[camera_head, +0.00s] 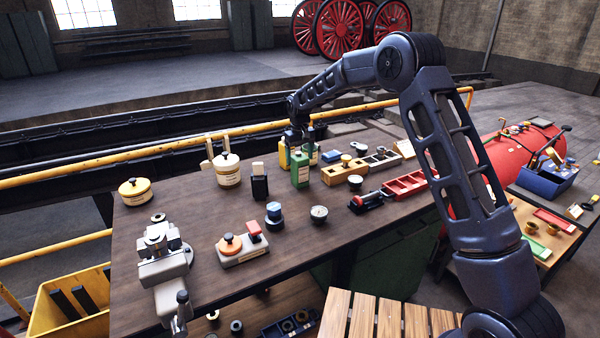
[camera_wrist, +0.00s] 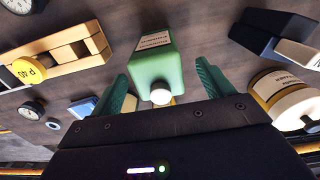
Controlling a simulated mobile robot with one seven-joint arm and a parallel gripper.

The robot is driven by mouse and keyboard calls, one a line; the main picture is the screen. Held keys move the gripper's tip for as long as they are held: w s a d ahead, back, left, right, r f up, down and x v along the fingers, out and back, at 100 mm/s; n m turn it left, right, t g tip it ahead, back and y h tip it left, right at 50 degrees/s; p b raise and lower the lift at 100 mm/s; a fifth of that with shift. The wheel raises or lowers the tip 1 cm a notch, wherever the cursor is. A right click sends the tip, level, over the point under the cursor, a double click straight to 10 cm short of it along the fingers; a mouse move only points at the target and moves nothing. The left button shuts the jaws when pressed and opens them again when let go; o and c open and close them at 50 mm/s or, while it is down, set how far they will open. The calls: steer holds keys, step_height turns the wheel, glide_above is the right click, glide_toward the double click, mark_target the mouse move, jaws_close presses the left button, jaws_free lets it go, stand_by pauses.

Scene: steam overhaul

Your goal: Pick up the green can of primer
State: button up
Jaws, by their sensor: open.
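The green can of primer (camera_head: 300,173) is a squared can with a pale label, standing upright on the dark wooden bench in the head view. In the wrist view the can (camera_wrist: 154,68) shows its white cap and a label turned upside down. My gripper (camera_head: 298,146) is over the can, at its upper part. In the wrist view my gripper (camera_wrist: 163,70) is open, with one green finger on each side of the can and a visible gap at both sides.
A yellow bottle (camera_head: 283,153) stands close behind the can. A black bottle (camera_head: 260,184) and a cream tin (camera_head: 227,171) stand to the left. A wooden block tray (camera_head: 344,173) is to the right. A dial gauge (camera_head: 319,213) lies in front.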

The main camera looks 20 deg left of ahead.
mark_target(300, 165)
steer(key=shift+w+f, duration=0.15)
steer(key=shift+f, duration=1.15)
steer(key=shift+w+f, duration=0.1)
steer(key=shift+f, duration=1.2)
steer(key=c, duration=1.4)
steer(key=shift+r, duration=0.1)
